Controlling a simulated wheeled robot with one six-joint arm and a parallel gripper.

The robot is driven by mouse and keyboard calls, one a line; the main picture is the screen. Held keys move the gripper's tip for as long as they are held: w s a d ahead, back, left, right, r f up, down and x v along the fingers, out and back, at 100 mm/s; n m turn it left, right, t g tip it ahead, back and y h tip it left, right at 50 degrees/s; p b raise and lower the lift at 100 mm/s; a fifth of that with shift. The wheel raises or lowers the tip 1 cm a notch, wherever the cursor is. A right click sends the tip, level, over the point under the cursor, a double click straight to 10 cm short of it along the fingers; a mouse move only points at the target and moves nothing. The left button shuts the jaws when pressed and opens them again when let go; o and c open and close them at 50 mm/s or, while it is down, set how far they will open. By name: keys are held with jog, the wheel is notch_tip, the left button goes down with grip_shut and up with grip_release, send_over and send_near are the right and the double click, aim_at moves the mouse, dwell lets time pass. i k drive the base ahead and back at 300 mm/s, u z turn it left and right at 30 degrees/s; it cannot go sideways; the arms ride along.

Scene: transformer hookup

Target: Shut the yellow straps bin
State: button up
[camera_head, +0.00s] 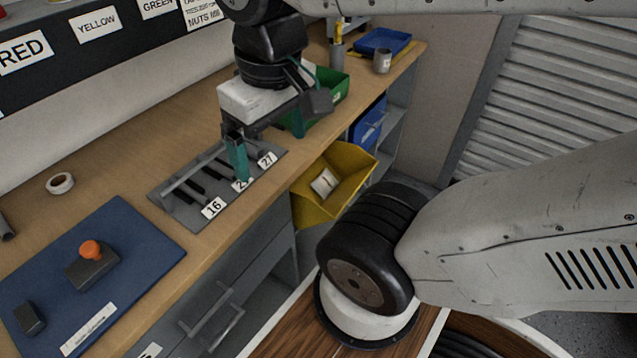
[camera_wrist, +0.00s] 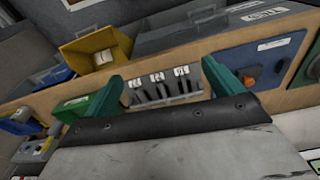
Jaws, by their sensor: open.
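The yellow bin (camera_head: 350,163) juts out from the bench front below the worktop, tilted open. A small pale packet (camera_head: 324,182) lies inside it. The bin also shows in the wrist view (camera_wrist: 85,44), at upper left, with the packet visible in it. My gripper (camera_head: 268,142) is open and empty, its teal fingers spread above the worktop near the numbered tool tray. It is to the left of the bin and higher than it, not touching it. In the wrist view the gripper's fingers (camera_wrist: 162,85) stand wide apart. My arm link passes close to the bin's lower right side in the head view.
A grey tool tray (camera_head: 175,207) with numbered tags lies under my gripper. A green bin (camera_head: 330,97) stands behind the gripper on the worktop. A blue bin (camera_head: 368,125) sits in the bench beyond the yellow one. Drawer handles (camera_head: 213,325) protrude from the bench front.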

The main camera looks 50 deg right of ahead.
aim_at(350, 165)
jog(key=u, duration=0.35)
jog(key=k, duration=1.95)
jog(key=z, duration=0.35)
jog(key=k, duration=0.75)
jog(key=z, duration=0.2)
jog(key=i, duration=1.05)
jog(key=u, duration=0.8)
